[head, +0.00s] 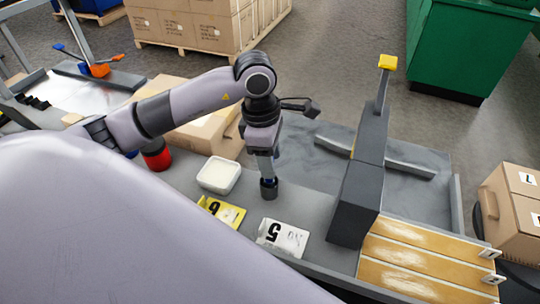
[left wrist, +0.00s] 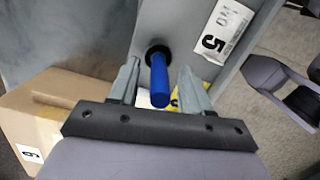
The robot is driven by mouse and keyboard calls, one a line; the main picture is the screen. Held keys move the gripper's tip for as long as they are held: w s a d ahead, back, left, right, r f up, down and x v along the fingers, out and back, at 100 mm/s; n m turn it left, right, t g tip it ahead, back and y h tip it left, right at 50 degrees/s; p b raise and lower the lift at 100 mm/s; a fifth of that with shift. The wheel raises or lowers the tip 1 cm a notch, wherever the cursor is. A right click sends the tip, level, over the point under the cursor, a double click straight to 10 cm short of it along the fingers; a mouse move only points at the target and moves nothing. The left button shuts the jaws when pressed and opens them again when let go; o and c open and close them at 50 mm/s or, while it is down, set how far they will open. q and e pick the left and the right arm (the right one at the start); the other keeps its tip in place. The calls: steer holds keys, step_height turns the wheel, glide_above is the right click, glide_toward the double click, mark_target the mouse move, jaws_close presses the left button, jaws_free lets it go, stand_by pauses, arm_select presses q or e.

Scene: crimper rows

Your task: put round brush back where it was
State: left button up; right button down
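The round brush stands upright on the grey bench, with a blue handle (left wrist: 159,82) and a round black base in the left wrist view. In the head view its dark lower part (head: 268,188) shows just under my left gripper (head: 265,167). The left gripper points down over the brush. In the left wrist view its two fingers (left wrist: 159,68) are apart, one on each side of the handle, with gaps visible. The handle's upper part is hidden by the gripper in the head view. My right gripper is not in view.
A white tub (head: 218,175), a yellow card (head: 222,211) and a white card marked 5 (head: 283,237) lie near the brush. A dark press (head: 358,180) stands to the right, beside wooden strips (head: 405,258). A cardboard box (head: 205,128) and red cylinder (head: 157,160) are left.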

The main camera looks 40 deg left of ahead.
mark_target(264, 181)
arm_select(q)
steer(key=shift+r, duration=0.5)
step_height(264, 181, up, 11)
steer(key=a, duration=0.1)
steer(key=shift+s+a+r, duration=0.15)
steer(key=shift+s+a, duration=0.05)
steer(key=shift+s, duration=0.1)
steer(key=shift+s, duration=0.15)
